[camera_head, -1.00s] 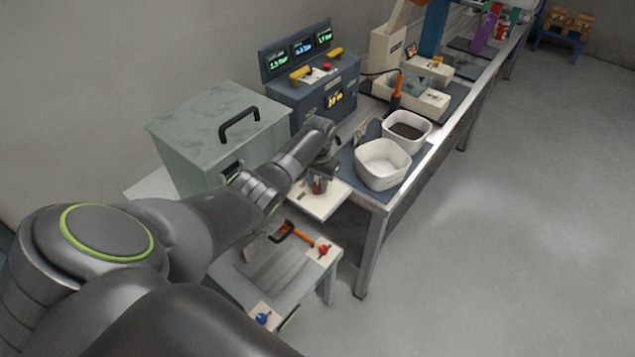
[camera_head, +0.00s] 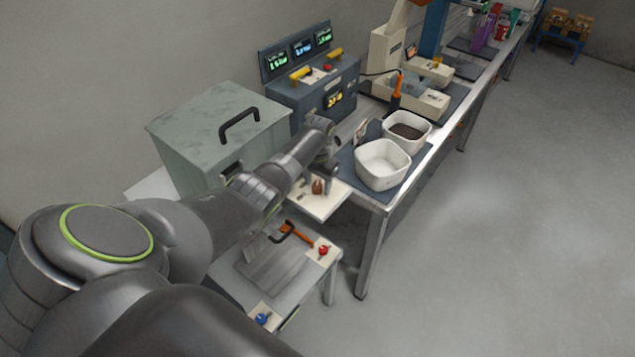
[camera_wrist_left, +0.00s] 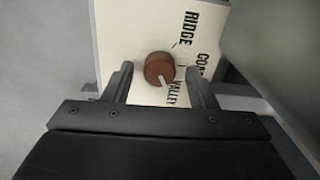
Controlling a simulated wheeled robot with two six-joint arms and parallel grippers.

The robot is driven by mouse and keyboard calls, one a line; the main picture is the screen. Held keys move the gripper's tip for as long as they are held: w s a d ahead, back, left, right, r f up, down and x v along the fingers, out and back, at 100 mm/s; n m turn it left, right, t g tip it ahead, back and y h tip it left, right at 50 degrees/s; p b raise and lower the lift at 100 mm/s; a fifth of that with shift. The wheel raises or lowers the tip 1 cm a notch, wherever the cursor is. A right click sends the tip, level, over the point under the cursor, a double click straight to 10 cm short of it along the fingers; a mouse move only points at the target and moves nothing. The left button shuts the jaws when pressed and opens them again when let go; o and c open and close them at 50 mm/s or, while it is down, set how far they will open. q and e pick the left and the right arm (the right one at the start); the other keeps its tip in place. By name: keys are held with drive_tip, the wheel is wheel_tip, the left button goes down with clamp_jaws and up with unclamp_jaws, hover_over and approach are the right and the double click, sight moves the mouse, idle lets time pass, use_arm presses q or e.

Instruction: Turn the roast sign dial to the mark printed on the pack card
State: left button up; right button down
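The roast sign dial is a round brown knob (camera_wrist_left: 158,68) with a white pointer line, on a cream sign panel (camera_wrist_left: 119,40). The panel reads "RIDGE", a partly hidden "CO…" and "VALLEY". The pointer lies toward the "VALLEY" side. The knob also shows in the head view (camera_head: 318,186). My left gripper (camera_wrist_left: 160,74) is open, with a fingertip on either side of the knob and visible gaps to it. A small upright card (camera_head: 361,131) stands by the white bins; I cannot read it or tell if it is the pack card. My right gripper is out of view.
A grey-green box with a black handle (camera_head: 212,125) stands left of my left wrist. White bins (camera_head: 383,163) stand on the bench to the right. A lower table with a red knob (camera_head: 323,250) and a blue knob (camera_head: 263,318) is below. The floor at right is clear.

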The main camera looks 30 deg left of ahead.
sight(318, 186)
use_arm(q)
wheel_tip(318, 186, up, 17)
drive_tip(key=b, duration=0.1)
drive_tip(key=shift+d+r, duration=0.2)
idle(0.5)
idle(0.3)
drive_tip(key=shift+s+f, duration=0.1)
